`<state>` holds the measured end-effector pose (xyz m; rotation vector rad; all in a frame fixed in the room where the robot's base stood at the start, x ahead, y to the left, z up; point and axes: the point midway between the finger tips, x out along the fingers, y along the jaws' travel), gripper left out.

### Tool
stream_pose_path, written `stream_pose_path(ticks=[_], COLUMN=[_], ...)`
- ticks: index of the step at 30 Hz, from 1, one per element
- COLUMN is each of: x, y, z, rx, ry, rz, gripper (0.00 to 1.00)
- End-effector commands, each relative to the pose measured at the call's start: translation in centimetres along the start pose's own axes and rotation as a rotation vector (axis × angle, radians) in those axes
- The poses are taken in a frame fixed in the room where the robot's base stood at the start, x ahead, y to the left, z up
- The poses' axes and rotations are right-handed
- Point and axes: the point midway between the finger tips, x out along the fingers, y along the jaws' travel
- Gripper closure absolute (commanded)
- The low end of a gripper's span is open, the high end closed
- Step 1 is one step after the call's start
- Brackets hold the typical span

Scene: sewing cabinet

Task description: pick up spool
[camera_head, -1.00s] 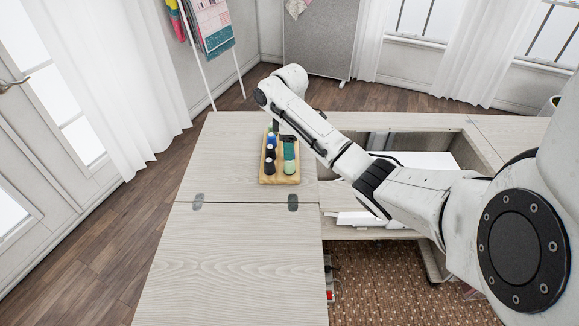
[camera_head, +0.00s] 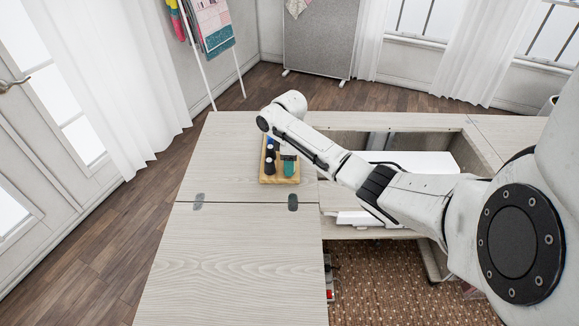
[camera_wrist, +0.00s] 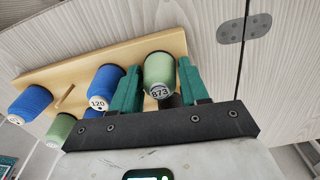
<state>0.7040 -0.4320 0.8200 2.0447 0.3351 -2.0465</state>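A light green spool (camera_wrist: 159,72) with an end label reading 873 stands on a wooden spool rack in the wrist view. My gripper (camera_wrist: 160,80) has its two teal fingers on either side of this spool, very close to it. The fingers look open, with no clear grip seen. In the head view, my gripper (camera_head: 288,164) is low over the right side of the rack (camera_head: 281,181), and a teal finger covers the green spool there.
The wrist view shows blue spools (camera_wrist: 104,84) (camera_wrist: 31,103), another green spool (camera_wrist: 61,128) and a bare peg (camera_wrist: 64,97). Dark spools (camera_head: 269,166) stand left of my gripper in the head view. The front tabletop (camera_head: 235,260) is clear; a recess lies right of the rack.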

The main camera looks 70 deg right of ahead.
Motion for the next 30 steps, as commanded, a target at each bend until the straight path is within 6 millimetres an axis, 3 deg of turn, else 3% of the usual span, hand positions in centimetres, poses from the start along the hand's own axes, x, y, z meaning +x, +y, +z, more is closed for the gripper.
stream_pose_path(ticks=[10, 19, 30], x=[0.0, -0.5, -6.9], y=[0.0, 0.0, 0.1], z=[0.0, -0.1, -0.1], rx=[0.0, -0.001, -0.001], ry=[0.0, 0.0, 0.003], rz=[0.0, 0.001, 0.003], gripper=[0.89, 0.9, 0.9])
